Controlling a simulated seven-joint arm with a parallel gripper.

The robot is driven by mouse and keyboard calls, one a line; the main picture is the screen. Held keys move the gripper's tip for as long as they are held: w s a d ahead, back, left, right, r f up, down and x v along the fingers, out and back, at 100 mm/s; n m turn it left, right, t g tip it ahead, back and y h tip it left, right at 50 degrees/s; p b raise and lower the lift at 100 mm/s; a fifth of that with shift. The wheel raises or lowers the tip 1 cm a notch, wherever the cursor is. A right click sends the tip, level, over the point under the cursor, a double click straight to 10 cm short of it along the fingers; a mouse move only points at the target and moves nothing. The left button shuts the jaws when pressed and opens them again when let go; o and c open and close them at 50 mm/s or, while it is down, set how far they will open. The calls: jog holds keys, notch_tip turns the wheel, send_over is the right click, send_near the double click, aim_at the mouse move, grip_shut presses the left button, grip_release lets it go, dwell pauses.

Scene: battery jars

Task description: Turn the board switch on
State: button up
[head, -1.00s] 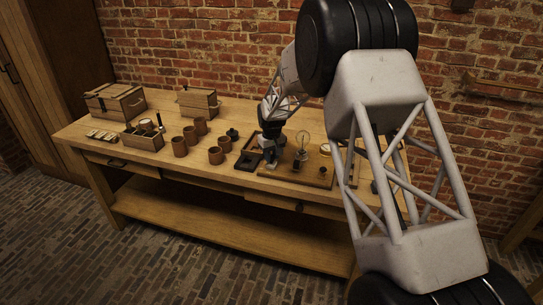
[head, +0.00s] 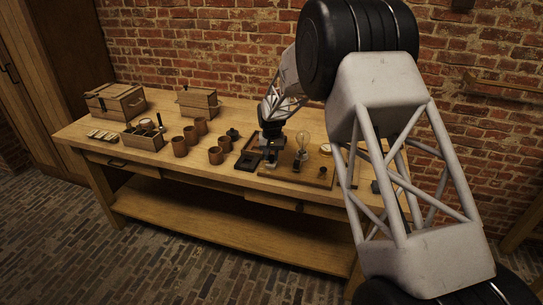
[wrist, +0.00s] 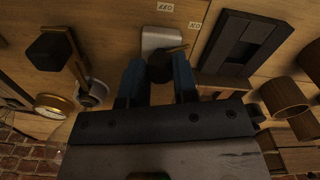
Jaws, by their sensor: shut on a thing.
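The wooden board (head: 318,181) lies on the workbench and carries a glass bulb (head: 303,139), which looks unlit. My gripper (head: 270,163) is at the board's left side in the head view. In the wrist view my gripper (wrist: 159,78) has its two blue fingers shut on the dark round knob (wrist: 159,68) of the board switch. A brass strip and a pale metal block (wrist: 162,38) show just beyond the knob. An OFF label (wrist: 165,7) and an ON label (wrist: 195,25) show upside down beside it. The switch's exact position is hard to tell.
A dark tray (wrist: 245,45) lies beside the board. Several brown jars (head: 180,147) stand to the left of it. A brass-rimmed dial (wrist: 52,105) is near the bulb's side. Wooden boxes (head: 116,101) stand at the bench's back left.

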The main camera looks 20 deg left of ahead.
aim_at(272, 156)
jog(key=o, duration=0.9)
jog(key=shift+o, duration=0.2)
jog(key=shift+r, duration=0.1)
jog(key=shift+r, duration=3.85)
